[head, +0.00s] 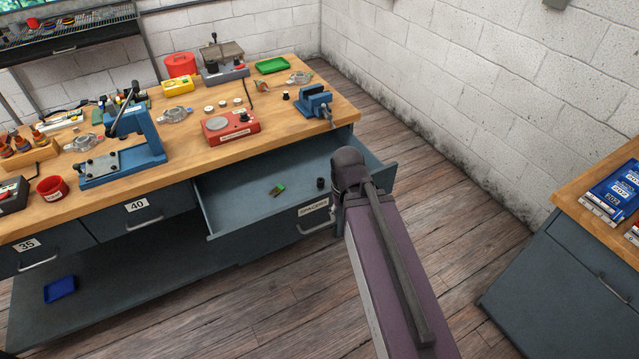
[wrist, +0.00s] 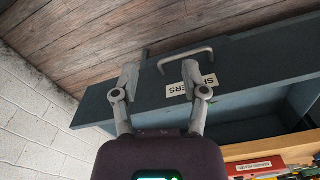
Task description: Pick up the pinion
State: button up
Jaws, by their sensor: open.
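I cannot tell for sure which item is the pinion. A small dark cylinder (head: 320,184) stands in the open drawer (head: 225,193), near its right end. Another small dark piece (head: 286,96) sits on the bench top near the blue vise. My gripper (wrist: 160,72) is open and empty in the wrist view. Its fingers show in front of the labelled drawer front (wrist: 235,72) and just short of the drawer handle (wrist: 188,54). No pinion shows between the fingers.
A small green and brass piece (head: 278,189) lies in the drawer. The wooden bench (head: 265,135) above holds a blue vise (head: 314,100), a red device (head: 230,126) and a blue press (head: 122,158). A second cabinet (head: 560,270) stands right, with open floor between.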

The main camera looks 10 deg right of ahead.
jog(key=o, duration=0.3)
jog(key=shift+w, duration=0.2)
jog(key=shift+o, duration=0.2)
jog(key=n+b, duration=0.4)
jog(key=b, duration=0.1)
send_over(320, 184)
jog(key=w, duration=0.1)
notch_tip(320, 184, down, 4)
jog(key=f, duration=0.1)
jog(key=shift+w+r, duration=0.2)
jog(key=shift+r, duration=0.05)
jog(key=shift+f, duration=0.1)
notch_tip(320, 184, down, 8)
jog(key=b, duration=0.8)
jog(key=shift+f, duration=0.25)
jog(key=shift+f, duration=0.1)
jog(key=shift+d+f+b, duration=0.2)
jog(key=shift+f+b, duration=2.3)
jog(key=shift+b, duration=0.15)
